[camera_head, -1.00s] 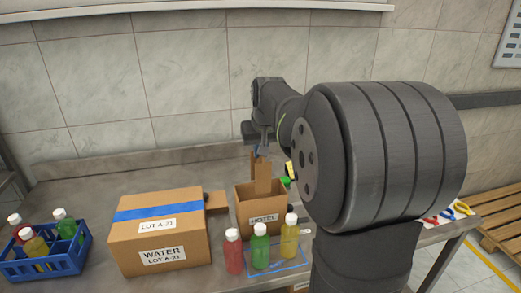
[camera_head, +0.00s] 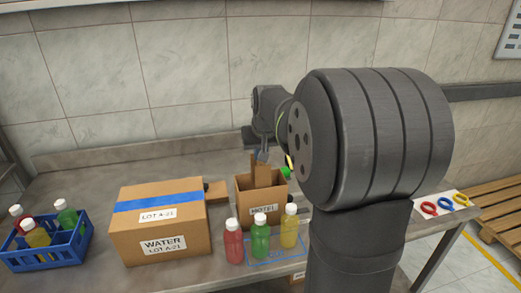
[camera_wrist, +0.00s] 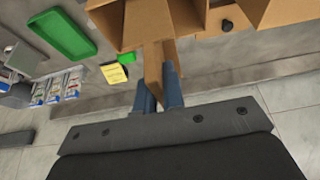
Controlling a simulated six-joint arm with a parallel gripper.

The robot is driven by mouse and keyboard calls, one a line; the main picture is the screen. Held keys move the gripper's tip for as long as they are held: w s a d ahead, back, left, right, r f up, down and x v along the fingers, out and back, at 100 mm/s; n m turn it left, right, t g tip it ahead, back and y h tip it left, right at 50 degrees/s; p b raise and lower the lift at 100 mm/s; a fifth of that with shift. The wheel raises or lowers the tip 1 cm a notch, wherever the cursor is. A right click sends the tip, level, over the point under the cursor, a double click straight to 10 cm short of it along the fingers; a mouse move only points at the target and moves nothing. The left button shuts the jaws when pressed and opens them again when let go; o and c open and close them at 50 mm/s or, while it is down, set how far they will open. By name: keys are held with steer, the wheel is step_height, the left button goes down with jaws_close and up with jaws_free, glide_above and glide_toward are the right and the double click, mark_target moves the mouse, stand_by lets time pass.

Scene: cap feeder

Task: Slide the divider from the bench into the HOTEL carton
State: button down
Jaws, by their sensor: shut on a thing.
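The HOTEL carton (camera_head: 246,206) stands open-topped on the bench, its label facing the head camera. The divider, a brown cardboard piece (camera_head: 263,174), stands roughly upright in the carton's opening. Its lower part is hidden behind the front wall and its top sticks out above the rim. My gripper (camera_head: 261,157) is above the carton, shut on the divider's top. In the wrist view the two blue-grey fingers (camera_wrist: 160,92) hold the divider (camera_wrist: 153,62) between them, and the carton (camera_wrist: 113,28) lies beyond. How deep the divider sits is hidden.
A taped WATER box (camera_head: 190,235) stands left of the carton. Red, green and yellow bottles (camera_head: 260,237) stand close in front of it. A blue crate (camera_head: 68,253) with bottles is far left. A green tray (camera_wrist: 62,35) and yellow note (camera_wrist: 114,73) show in the wrist view.

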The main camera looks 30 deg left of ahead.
steer(key=shift+f, duration=0.1)
stand_by(0.3)
steer(key=shift+f, duration=3.8)
steer(key=shift+f, duration=1.4)
steer(key=c, duration=1.5)
jaws_free()
steer(key=c, duration=0.3)
steer(key=shift+r, duration=0.15)
